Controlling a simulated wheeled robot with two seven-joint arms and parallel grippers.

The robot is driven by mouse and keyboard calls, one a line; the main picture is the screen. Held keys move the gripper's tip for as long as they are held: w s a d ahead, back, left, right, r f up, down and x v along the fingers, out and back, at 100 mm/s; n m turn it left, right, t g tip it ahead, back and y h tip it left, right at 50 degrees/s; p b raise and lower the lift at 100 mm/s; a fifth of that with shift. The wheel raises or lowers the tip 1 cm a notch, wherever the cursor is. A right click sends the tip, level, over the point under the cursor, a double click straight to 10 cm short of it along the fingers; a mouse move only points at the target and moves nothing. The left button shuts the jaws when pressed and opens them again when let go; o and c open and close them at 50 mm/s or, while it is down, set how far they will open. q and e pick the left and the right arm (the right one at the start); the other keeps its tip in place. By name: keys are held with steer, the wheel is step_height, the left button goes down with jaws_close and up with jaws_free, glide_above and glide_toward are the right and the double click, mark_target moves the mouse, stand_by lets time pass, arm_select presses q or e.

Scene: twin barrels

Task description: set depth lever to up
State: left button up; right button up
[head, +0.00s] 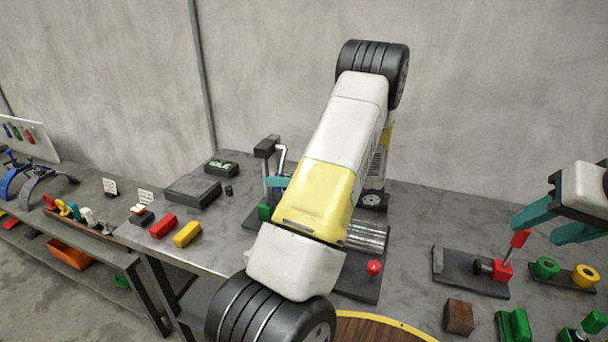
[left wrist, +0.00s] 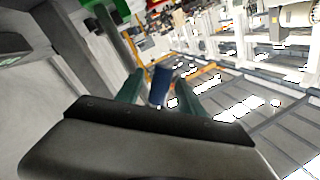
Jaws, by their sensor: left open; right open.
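No lever is labelled, so I cannot tell for sure which is the depth lever. A red-handled lever (head: 519,239) stands tilted on a red block (head: 502,271) on a dark plate at the right. My right gripper (head: 536,231) is open, its teal fingers just right of and close to the red handle; contact is unclear. A red knob (head: 374,268) sits on another dark plate, partly behind my left arm. My left gripper (head: 278,182) is mostly hidden behind that arm; a teal piece shows beside a black-topped post. In the left wrist view its fingers (left wrist: 160,88) are apart.
Green and yellow rings (head: 566,272), a brown block (head: 459,317) and a green block (head: 514,325) are near the right plate. Red (head: 163,226) and yellow (head: 187,234) blocks lie at left. A blue cylinder (left wrist: 159,86) appears between the left fingers, distance unclear.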

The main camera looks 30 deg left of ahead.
arm_select(q)
steer(key=shift+c, duration=0.5)
jaws_close()
stand_by(1.0)
